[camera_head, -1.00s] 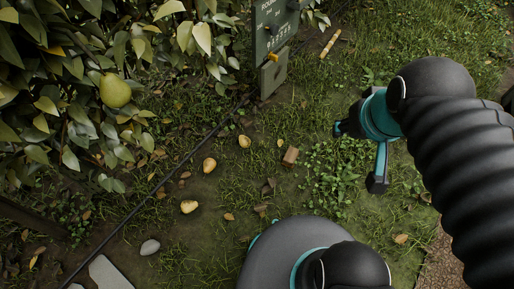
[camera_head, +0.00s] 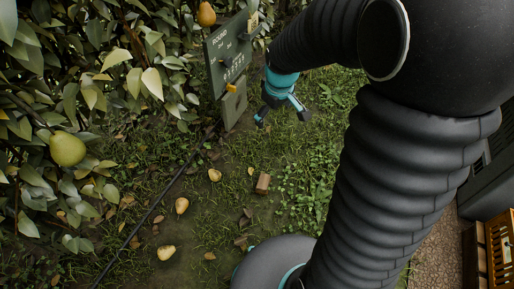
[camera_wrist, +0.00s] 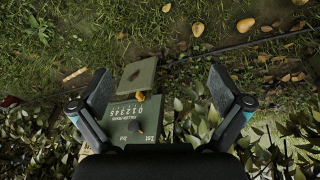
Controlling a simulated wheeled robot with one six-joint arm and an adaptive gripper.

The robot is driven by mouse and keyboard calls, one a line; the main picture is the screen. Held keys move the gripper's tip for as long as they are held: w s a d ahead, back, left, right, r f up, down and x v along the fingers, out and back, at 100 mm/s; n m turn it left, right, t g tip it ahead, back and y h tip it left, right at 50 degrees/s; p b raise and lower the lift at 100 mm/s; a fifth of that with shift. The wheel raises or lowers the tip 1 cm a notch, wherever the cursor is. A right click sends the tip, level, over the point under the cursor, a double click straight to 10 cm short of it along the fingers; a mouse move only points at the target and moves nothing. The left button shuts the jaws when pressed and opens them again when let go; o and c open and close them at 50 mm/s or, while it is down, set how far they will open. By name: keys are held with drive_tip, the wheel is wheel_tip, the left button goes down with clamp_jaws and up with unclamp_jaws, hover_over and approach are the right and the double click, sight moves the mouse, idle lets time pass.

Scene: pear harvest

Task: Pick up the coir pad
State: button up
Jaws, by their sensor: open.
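A small brown block (camera_head: 263,183) lies on the grass in the head view, right of the fallen pears. It may be the coir pad, but I cannot tell for sure. My gripper (camera_head: 282,112) is beyond the block, to the right of the green sign, with its fingers apart. In the wrist view my gripper (camera_wrist: 160,85) is open and empty, with the sign between and behind its fingers. A flat grey-green square plate (camera_wrist: 138,73) with a dark patch shows there at the sign's end.
The green sign (camera_head: 229,52) stands beside a leafy pear tree (camera_head: 100,95). Fallen pears, including one nearby (camera_head: 182,206), lie near a thin dark line (camera_head: 160,197) on the ground. A yellow crate (camera_head: 499,245) is at the right edge. Grass around the block is open.

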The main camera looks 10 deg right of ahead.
drive_tip(key=w+f+n+g, duration=0.15)
drive_tip(key=w+f, duration=0.35)
drive_tip(key=f, duration=0.5)
drive_tip(key=n, duration=0.2)
hover_over(264, 181)
wheel_tip(264, 181, down, 10)
drive_tip(key=f+n, duration=0.1)
drive_tip(key=f, duration=0.7)
drive_tip(key=f+n+g, duration=0.1)
drive_tip(key=f, duration=0.7)
drive_tip(key=f+n, duration=0.1)
drive_tip(key=f, duration=0.8)
drive_tip(key=shift+s+d+g, duration=0.15)
drive_tip(key=shift+s+g, duration=0.1)
drive_tip(key=shift+w+a+f, duration=0.1)
drive_tip(key=shift+a+f, duration=0.05)
drive_tip(key=shift+f, duration=1.35)
drive_tip(key=shift+w+a+f, duration=0.1)
drive_tip(key=shift+a+f, duration=0.05)
drive_tip(key=shift+f, duration=1.35)
drive_tip(key=c, duration=0.9)
